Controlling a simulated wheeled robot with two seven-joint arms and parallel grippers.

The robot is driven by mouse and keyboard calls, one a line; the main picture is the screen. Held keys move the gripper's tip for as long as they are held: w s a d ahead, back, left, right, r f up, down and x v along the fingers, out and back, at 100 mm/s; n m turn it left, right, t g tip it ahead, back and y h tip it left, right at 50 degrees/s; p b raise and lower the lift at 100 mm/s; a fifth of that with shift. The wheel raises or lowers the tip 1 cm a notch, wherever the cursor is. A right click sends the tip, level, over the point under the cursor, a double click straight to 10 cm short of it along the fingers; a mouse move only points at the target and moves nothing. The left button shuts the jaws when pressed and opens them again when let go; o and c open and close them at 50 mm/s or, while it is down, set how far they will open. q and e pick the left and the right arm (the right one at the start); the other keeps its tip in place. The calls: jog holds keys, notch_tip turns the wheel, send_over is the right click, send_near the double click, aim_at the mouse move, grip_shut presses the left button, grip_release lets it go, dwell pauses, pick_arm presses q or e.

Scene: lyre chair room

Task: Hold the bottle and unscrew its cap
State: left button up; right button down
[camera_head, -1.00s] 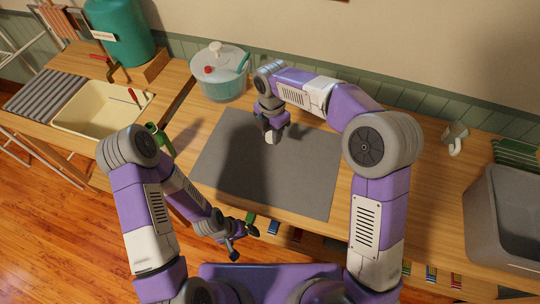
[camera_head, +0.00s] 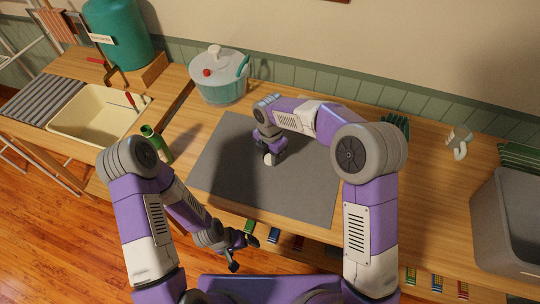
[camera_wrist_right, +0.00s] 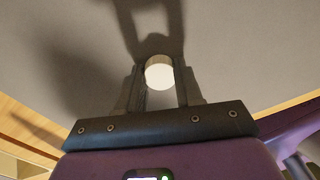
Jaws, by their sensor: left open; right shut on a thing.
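A green bottle (camera_head: 163,149) stands on the worktop left of the grey mat (camera_head: 225,170), and my left arm hides its lower part. My right gripper (camera_head: 268,154) is over the mat, shut on a small white round thing that looks like a cap (camera_head: 269,159). In the right wrist view this cap (camera_wrist_right: 159,72) is a pale disc between the two fingers (camera_wrist_right: 160,92). My left gripper (camera_head: 241,252) is open and empty, low in front of the worktop's front edge, apart from the bottle.
A clear tub with a white lid (camera_head: 219,80) stands behind the mat. A cream sink (camera_head: 95,118) and a teal tank (camera_head: 118,35) are at left. A grey bin (camera_head: 505,225) stands at right. Most of the mat is bare.

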jog(key=shift+f, duration=0.1)
jog(key=c, duration=0.7)
grip_release()
jog(key=shift+c, duration=0.2)
notch_tip(320, 180, up, 12)
jog(key=p, duration=0.3)
jog(key=shift+r, duration=0.2)
